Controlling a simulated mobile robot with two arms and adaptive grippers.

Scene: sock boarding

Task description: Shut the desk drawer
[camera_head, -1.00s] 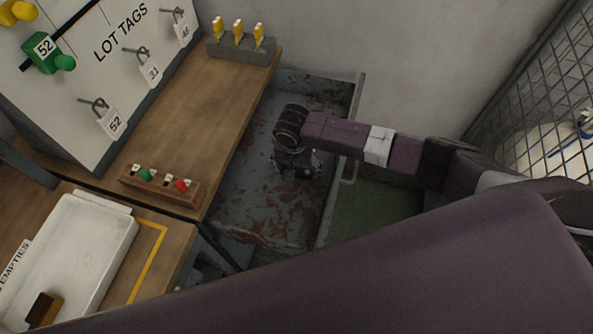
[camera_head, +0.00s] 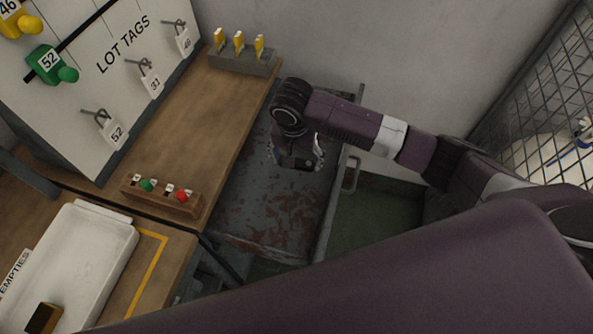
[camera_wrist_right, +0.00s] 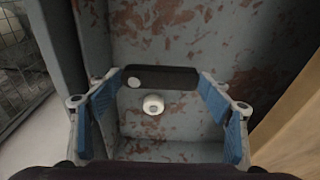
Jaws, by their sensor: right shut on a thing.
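My right gripper (camera_head: 297,160) is above the drawer, shut on a dark bar-shaped object (camera_head: 295,163). In the right wrist view the black object (camera_wrist_right: 165,77) spans the blue-padded fingers, with a small white disc at its left end. A small white round thing (camera_wrist_right: 153,104) shows below it; I cannot tell whether it is held. My left gripper is not in view.
On the desk are a rack with yellow-topped pieces (camera_head: 240,58), a rack with red and green pieces (camera_head: 160,196), a white tray (camera_head: 118,230) and the tag board (camera_head: 90,90). A wall is behind the drawer; wire mesh (camera_head: 530,110) is at right.

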